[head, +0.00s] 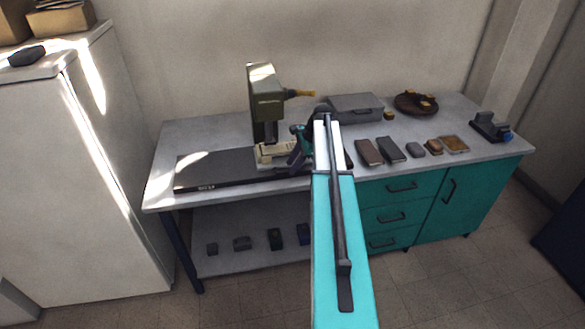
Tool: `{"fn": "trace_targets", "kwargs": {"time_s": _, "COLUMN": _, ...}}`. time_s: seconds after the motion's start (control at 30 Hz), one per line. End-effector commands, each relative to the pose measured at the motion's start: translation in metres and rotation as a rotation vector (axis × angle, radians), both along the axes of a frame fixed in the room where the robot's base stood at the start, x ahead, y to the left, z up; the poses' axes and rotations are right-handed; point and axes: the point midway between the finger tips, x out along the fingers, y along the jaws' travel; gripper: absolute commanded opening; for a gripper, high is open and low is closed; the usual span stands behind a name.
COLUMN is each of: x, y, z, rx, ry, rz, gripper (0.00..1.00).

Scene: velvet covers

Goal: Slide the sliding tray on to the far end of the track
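A cream sliding tray (270,153) sits on a long dark track (215,172) on the workbench. It is beneath the head of an olive-green press (265,100). The track runs left of the tray along the bench's front edge, and its left part is bare. My gripper (296,155) is at the tray's right side, close to it or touching it; I cannot tell which. My arm hides the track's right part and most of the gripper. The fingers are too small and dark to show whether they are open or shut.
A grey case (355,107) and a round brown dish (416,103) stand at the back right. Several small blocks (390,150) lie right of my arm, and a dark clamp-like device (490,126) stands at the far right. A white cabinet (85,190) is at the left.

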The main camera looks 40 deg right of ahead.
Motion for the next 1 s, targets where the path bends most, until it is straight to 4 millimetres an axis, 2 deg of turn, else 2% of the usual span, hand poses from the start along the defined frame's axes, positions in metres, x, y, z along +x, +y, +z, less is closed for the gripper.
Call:
{"fn": "trace_targets", "kwargs": {"time_s": 0.8, "x": -0.033, "y": -0.03, "z": 0.092, "rx": -0.003, "ry": -0.001, "rz": -0.003, "gripper": 0.3}}
{"fn": "trace_targets", "kwargs": {"time_s": 1.0, "x": -0.038, "y": -0.033, "z": 0.105, "rx": -0.002, "ry": 0.001, "rz": -0.003, "gripper": 0.3}}
